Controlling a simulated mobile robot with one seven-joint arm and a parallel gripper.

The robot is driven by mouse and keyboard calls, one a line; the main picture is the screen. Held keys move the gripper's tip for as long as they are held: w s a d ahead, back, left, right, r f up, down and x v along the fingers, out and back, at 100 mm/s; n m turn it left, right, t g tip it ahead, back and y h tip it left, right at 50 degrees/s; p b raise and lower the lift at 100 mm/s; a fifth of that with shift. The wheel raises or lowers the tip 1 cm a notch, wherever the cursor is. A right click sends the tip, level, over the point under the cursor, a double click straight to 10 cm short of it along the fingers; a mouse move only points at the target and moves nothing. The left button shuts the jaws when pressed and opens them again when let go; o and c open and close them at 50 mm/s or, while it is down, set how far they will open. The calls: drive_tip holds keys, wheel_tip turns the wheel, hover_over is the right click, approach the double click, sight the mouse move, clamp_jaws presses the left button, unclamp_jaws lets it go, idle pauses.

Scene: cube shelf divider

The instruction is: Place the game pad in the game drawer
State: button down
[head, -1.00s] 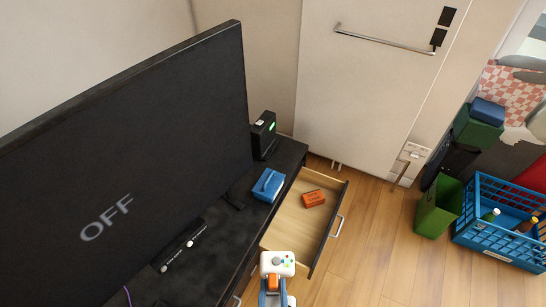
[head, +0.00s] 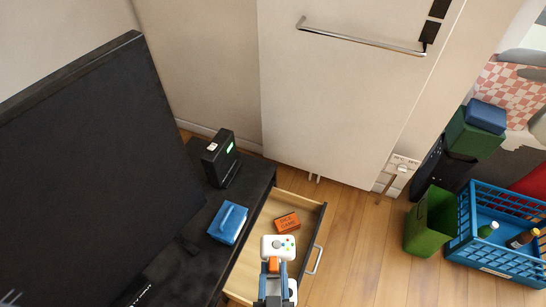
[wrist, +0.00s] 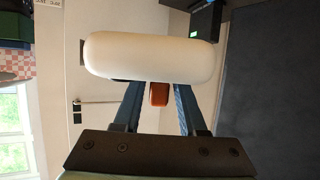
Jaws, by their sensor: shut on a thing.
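The white game pad (head: 278,246) is held by my gripper (head: 274,268). In the wrist view the pad (wrist: 150,58) lies across the tips of the two blue fingers of my gripper (wrist: 158,95), which is shut on it. The game drawer (head: 308,228) is pulled open from the black cabinet. In the head view the pad overlaps the drawer; its height above the drawer floor is hard to tell. An orange game box (head: 287,222) lies inside the drawer, just beyond the pad.
The black cabinet (head: 258,186) carries a large television (head: 95,170), a blue case (head: 228,223) and a black device (head: 220,158). A white door (head: 340,100) stands behind. A green bin (head: 430,222) and blue crate (head: 468,238) stand right, with clear floor (head: 365,255) between.

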wheel_tip(320, 180, down, 25)
drive_tip(key=w+b, duration=0.1)
drive_tip(key=b, duration=2.7)
drive_tip(key=shift+w+f, duration=0.2)
drive_tip(key=shift+w, duration=0.05)
